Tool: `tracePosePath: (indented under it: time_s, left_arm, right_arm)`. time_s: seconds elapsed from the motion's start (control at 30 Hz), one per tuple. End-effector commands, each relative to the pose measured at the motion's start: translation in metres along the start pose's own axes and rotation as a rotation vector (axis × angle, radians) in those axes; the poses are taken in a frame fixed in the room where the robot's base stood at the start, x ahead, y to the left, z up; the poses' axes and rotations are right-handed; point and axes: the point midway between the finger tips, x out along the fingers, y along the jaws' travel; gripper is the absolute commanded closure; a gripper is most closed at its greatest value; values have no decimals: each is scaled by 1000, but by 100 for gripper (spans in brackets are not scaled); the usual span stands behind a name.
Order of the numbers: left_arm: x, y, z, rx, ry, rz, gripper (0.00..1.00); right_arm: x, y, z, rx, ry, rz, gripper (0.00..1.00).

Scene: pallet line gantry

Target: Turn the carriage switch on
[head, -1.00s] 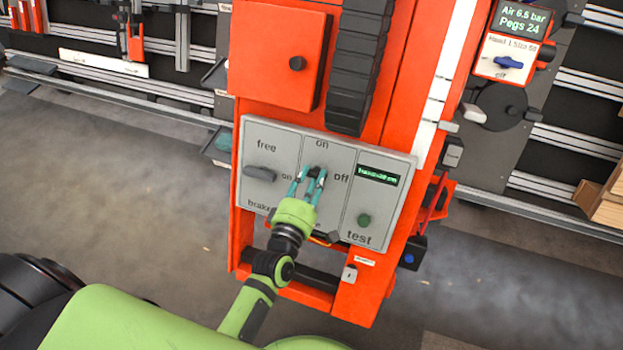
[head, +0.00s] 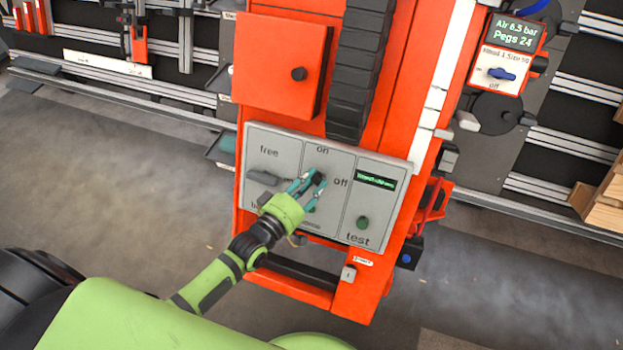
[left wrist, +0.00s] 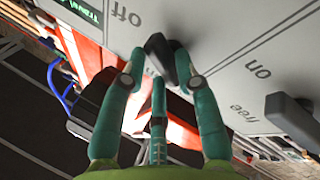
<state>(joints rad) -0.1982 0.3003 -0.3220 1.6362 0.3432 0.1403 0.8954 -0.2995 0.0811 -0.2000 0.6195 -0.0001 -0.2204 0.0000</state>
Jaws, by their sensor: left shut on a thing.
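The carriage switch is a dark knob (head: 319,177) in the middle section of a grey control panel (head: 336,152), between the words "on" above and "off" at its right. My left gripper (head: 314,183) comes from the lower left with its teal fingers around the knob. In the left wrist view the black knob (left wrist: 158,50) sits between the fingertips of the gripper (left wrist: 161,75), which are shut on it. The knob's exact pointing is partly hidden by the fingers. My right gripper is not in view.
A grey brake handle (head: 262,178) sits left of the knob, close to my gripper. A green test button (head: 362,222) and a small display (head: 376,182) are at the right. An orange box (head: 280,65) juts out above the panel. Open floor lies to the left.

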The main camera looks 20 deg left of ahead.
Motion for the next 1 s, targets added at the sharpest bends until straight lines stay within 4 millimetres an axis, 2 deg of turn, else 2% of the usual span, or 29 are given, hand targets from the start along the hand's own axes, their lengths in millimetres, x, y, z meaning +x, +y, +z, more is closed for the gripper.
tracePosePath:
  time_s: [0.03,0.6,1.0]
  left_arm:
    - [-1,-1,-2,46,-28,-9,100]
    - [-1,0,-6,519,-279,-10,100]
    - [0,-1,-7,758,-407,-10,100]
  right_arm:
    - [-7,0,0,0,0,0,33]
    - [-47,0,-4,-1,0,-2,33]
    - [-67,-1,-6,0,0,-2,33]
